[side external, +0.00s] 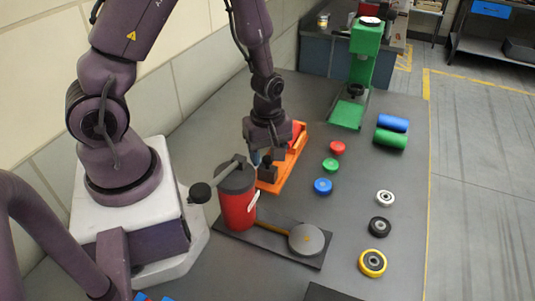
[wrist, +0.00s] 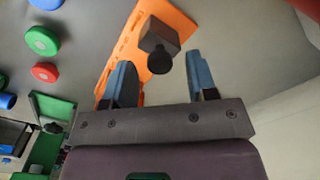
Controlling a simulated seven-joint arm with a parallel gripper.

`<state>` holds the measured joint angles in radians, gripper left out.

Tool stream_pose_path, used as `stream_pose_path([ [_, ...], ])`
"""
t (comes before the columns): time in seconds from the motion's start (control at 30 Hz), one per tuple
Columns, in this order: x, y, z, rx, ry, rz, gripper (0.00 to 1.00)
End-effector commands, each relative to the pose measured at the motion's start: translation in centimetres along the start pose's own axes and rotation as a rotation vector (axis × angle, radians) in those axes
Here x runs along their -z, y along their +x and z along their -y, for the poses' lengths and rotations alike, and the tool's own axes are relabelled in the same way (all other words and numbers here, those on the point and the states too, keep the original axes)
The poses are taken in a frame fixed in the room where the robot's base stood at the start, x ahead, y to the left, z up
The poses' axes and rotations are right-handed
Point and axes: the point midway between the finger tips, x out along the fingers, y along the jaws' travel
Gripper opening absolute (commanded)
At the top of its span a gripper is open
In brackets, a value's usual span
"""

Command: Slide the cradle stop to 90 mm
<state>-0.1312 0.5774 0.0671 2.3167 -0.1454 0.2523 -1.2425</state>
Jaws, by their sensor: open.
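An orange cradle (side external: 290,166) lies on the table in the side view, partly hidden by my gripper (side external: 259,160). It also shows in the wrist view (wrist: 177,20) as a long orange strip. A dark block with a round knob, the stop (wrist: 160,45), sits on the cradle; it is also in the side view (side external: 267,174). In the wrist view my gripper (wrist: 158,75) has its two blue fingers apart, with the stop's knob between and just beyond the tips. They do not appear to touch it. I cannot read any scale marks on the cradle.
A red cylinder device (side external: 238,207) with a lever stands close in front of the cradle. A green press (side external: 362,70) stands behind. Red, green and blue caps (side external: 323,186), rollers (side external: 391,139) and several wheels (side external: 372,263) lie to the right. Bare table lies between them.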

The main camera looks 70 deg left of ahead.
Motion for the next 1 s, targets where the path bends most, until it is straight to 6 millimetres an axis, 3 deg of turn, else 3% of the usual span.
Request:
stream_pose_path([
  [0.4,0.0,0.8,0.0,-0.002,0.0,0.0,0.52],
  [0.63,0.0,0.8,0.0,-0.002,0.0,0.0,0.02],
  [0.83,0.4,0.8,-0.5,-0.003,-0.002,0.0,0.0],
  [1.0,2.9,0.8,-3.0,-0.006,-0.006,-0.001,0.0],
])
